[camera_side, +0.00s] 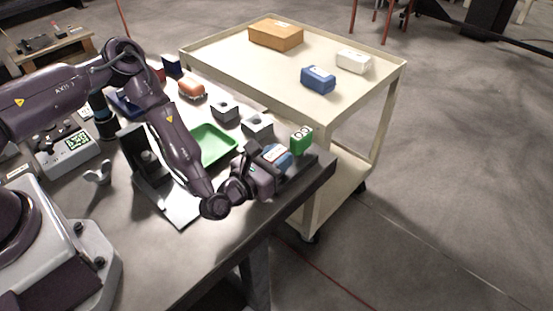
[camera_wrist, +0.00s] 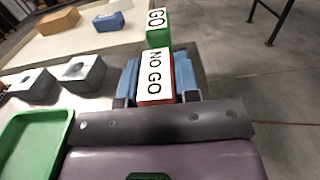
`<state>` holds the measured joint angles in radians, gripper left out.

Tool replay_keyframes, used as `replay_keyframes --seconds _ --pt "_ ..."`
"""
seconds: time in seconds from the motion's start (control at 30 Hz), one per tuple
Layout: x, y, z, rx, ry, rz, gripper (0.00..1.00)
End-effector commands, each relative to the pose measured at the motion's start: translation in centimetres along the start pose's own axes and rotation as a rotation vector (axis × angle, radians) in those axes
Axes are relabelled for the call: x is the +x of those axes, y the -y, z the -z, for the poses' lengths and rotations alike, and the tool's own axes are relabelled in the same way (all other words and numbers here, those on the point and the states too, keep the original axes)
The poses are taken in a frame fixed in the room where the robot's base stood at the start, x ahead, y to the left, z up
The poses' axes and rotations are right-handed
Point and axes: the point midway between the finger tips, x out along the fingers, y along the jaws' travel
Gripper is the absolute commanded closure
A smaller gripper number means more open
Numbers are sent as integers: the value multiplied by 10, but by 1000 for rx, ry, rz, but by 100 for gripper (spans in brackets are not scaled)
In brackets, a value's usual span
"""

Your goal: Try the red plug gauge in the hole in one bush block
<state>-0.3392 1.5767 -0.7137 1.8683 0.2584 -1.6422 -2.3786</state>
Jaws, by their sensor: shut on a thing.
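The red plug gauge (camera_wrist: 157,87) has a white NO GO label on top and sits between the blue-padded fingers of my gripper (camera_wrist: 158,80), which are shut on it. In the side view my gripper (camera_side: 277,158) is at the table's right end and mostly hides the gauge. Whether the gauge is clear of its seat, I cannot tell. Its plug end is hidden. Two grey bush blocks, one nearer the corner (camera_side: 257,126) and one farther back (camera_side: 225,111), stand on the table, apart from my gripper. In the wrist view they are at left (camera_wrist: 80,72), (camera_wrist: 32,86), with holes in their tops.
A green GO gauge (camera_side: 301,141) stands just beyond my gripper. A green tray (camera_side: 218,150) lies beside the bush blocks. A cream cart (camera_side: 320,105) with several boxes adjoins the table. A dark upright stand (camera_side: 141,160) is left of the tray.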

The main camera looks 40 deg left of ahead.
Motion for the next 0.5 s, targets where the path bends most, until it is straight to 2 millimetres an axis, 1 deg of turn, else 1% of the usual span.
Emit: replay_keyframes --seconds 0.07,0.17,0.4,0.5 --pt "0 0 -7 -2 2 -1 96" --pt "1 -1 -23 -2 4 -1 96" --pt "0 -1 -72 -2 3 -1 96" --pt "1 -2 -87 -1 4 -3 96"
